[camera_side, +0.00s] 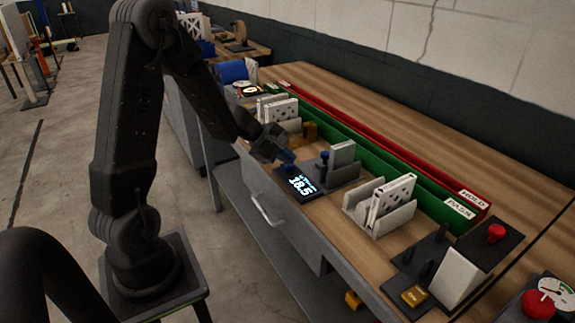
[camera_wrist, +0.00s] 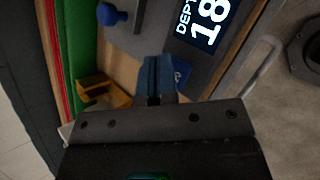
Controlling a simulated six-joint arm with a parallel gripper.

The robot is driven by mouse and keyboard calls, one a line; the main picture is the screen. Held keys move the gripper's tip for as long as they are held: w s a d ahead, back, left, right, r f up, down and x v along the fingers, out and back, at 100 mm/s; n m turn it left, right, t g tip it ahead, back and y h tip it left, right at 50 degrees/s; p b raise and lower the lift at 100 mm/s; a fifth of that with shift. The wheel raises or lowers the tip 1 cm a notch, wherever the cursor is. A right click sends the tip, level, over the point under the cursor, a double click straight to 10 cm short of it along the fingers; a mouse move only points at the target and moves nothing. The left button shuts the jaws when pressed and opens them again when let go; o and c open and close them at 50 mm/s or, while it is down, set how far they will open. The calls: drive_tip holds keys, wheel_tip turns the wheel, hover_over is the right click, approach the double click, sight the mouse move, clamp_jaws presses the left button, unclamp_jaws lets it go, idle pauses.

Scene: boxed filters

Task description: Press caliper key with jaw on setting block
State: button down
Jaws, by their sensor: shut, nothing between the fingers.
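The caliper is a dark device with a lit display (camera_side: 301,184) that reads about 18.5; the display (camera_wrist: 207,22) shows cut off in the wrist view. A blue key (camera_wrist: 183,72) with a white mark lies beside the display, partly hidden by my fingers. My gripper (camera_side: 287,158) is shut and empty, with blue fingertips. In the wrist view its tips (camera_wrist: 157,65) are right by the key; I cannot tell if they touch it. A blue knob (camera_side: 324,156) stands on the device beside a grey upright block (camera_side: 342,154). I cannot tell whether a jaw touches that block.
A grey holder (camera_side: 362,220) with a white boxed filter (camera_side: 393,197) stands to the right. Green (camera_side: 433,190) and red (camera_side: 375,137) rails run behind. A yellow-brown bracket (camera_side: 310,130) is near my gripper; it also shows in the wrist view (camera_wrist: 105,92). A red button (camera_side: 496,232) is far right.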

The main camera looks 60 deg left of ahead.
sight(287, 166)
drive_tip(key=shift+f, duration=0.3)
drive_tip(key=shift+r, duration=0.1)
idle(0.4)
drive_tip(key=shift+r, duration=0.85)
drive_tip(key=shift+r, duration=2.55)
